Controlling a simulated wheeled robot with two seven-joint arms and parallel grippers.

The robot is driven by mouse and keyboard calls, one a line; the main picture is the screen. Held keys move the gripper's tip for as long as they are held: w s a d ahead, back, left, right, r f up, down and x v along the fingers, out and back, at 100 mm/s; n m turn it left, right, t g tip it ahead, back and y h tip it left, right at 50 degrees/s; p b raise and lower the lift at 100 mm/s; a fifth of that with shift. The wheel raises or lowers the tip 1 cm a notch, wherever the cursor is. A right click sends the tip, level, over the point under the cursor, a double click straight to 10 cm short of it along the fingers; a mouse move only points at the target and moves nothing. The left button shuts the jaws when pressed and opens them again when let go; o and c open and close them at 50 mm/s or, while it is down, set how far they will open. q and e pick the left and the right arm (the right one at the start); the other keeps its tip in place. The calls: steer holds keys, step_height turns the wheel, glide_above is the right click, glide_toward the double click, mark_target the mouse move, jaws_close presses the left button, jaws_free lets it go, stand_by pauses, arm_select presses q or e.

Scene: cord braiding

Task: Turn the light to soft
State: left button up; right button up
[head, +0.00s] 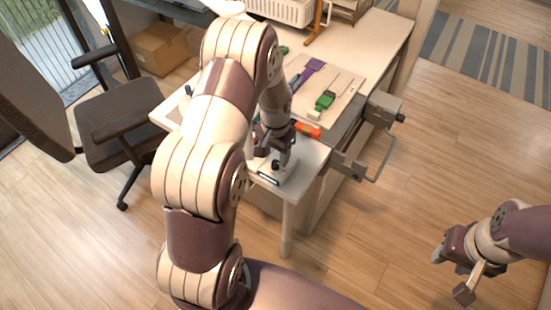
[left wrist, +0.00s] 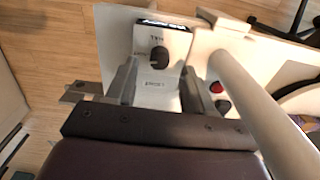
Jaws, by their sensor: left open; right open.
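A white control panel (left wrist: 150,97) with a black round knob (left wrist: 158,57) shows in the left wrist view. Small print stands above and below the knob, too small to read surely. My left gripper (left wrist: 158,88) is open, with one finger on each side of the panel's lower part. The knob appears beyond the fingertips, and I cannot tell whether they touch anything. In the head view my left gripper (head: 279,163) is at the table's near corner, over the white panel (head: 270,178). My right gripper (head: 452,272) is open and empty, over the floor at the right.
A pale pole (left wrist: 255,105) runs close to the right finger, near a red button (left wrist: 216,87). The white table (head: 367,42) holds a board (head: 345,82) with coloured cords and an orange item (head: 307,130). A dark chair (head: 120,110) stands left; floor on the right is clear.

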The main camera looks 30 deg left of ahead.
mark_target(275, 162)
arm_select(q)
step_height(275, 162, up, 10)
steer(key=shift+f, duration=0.2)
